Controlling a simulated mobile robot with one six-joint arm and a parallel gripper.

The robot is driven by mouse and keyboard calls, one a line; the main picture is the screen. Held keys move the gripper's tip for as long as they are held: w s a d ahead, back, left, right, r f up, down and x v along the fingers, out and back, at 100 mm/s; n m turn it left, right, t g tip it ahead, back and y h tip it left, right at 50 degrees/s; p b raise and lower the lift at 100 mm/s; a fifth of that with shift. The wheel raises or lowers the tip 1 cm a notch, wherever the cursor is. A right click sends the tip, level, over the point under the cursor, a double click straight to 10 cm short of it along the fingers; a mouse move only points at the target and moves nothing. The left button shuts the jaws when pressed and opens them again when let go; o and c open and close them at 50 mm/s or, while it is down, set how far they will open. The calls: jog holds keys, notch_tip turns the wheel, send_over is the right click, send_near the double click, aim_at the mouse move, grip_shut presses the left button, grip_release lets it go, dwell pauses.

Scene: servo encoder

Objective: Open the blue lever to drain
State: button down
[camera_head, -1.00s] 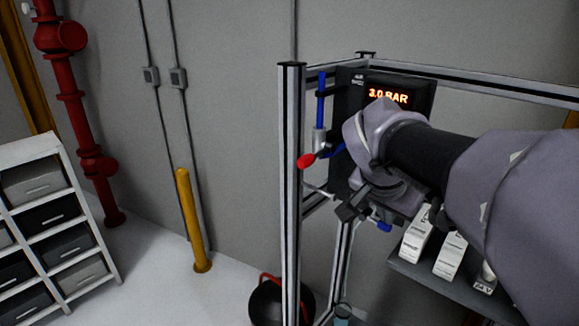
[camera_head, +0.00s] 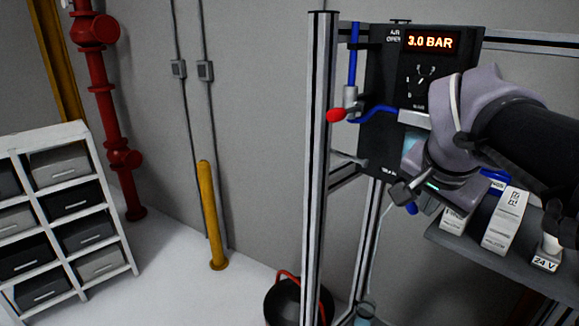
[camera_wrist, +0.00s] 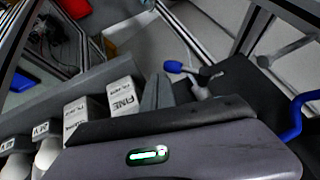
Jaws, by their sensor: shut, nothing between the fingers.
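The blue lever (camera_wrist: 173,66) shows in the wrist view as a small rounded blue handle on a pale stem, just beyond my gripper. In the head view, a small blue part (camera_head: 411,209), apparently the same lever, shows just below my gripper's fingers. My gripper (camera_head: 402,193) is shut and empty in front of the lower part of the black panel. In the wrist view its grey fingertips (camera_wrist: 156,92) are near the lever; I cannot tell whether they touch it. The valve body is partly hidden by my gripper.
The black panel (camera_head: 385,70) reads 3.0 BAR. A red knob (camera_head: 336,115) and blue tubing stand left of it beside a metal post (camera_head: 318,180). White boxes (camera_head: 505,222) sit on a grey shelf at right. A black bucket (camera_head: 285,303) stands below.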

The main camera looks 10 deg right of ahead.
jog(key=shift+w+a+f+b, duration=0.2)
jog(key=shift+w+f+b, duration=0.05)
jog(key=shift+f+b, duration=0.6)
jog(key=shift+w+a+f+b, duration=0.2)
jog(key=shift+f+b, duration=0.45)
jog(key=shift+b, duration=0.3)
